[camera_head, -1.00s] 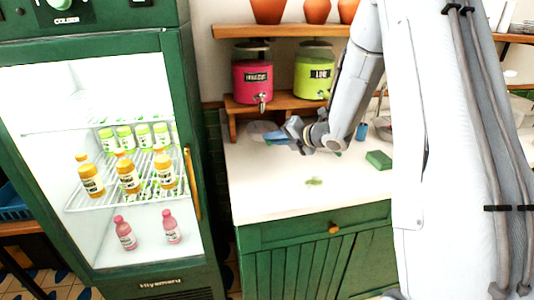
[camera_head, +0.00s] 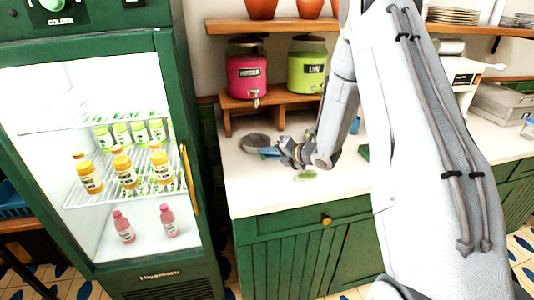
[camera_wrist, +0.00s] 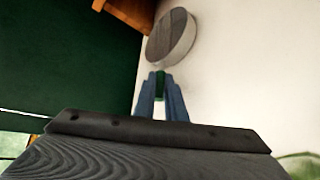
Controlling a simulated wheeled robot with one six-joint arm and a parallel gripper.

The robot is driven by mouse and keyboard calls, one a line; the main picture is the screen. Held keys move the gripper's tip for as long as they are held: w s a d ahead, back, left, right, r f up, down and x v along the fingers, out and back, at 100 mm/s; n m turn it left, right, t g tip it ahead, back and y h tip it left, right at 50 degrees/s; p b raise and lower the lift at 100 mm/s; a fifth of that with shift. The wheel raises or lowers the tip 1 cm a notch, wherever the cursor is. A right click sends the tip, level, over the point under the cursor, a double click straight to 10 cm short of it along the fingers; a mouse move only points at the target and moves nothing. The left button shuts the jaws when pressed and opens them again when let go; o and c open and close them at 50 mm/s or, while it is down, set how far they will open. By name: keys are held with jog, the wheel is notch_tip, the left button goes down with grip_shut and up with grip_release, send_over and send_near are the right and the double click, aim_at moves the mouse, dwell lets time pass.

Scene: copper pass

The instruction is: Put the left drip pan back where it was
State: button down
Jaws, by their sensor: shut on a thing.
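The left drip pan (camera_head: 256,141), round and grey, is at the counter's left side, in front of and below the pink drink dispenser (camera_head: 246,78). My gripper (camera_head: 271,152) is shut on the pan's near edge. In the wrist view, the pan (camera_wrist: 172,38) shows just beyond the blue fingers (camera_wrist: 160,92), with a small green piece between them. I cannot tell whether the pan touches the counter. The wooden dispenser shelf (camera_head: 273,99) also carries a green dispenser (camera_head: 307,66), right of the pink one.
The green fridge (camera_head: 184,115) stands left of the counter (camera_head: 262,196). A green smear (camera_head: 306,175) lies on the counter near my gripper. A green block (camera_head: 363,153) is partly hidden behind my arm. The counter's front left is clear.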

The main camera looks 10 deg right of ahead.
jog(key=c, duration=2.3)
grip_release()
jog(key=shift+f, duration=0.15)
jog(key=o, duration=0.5)
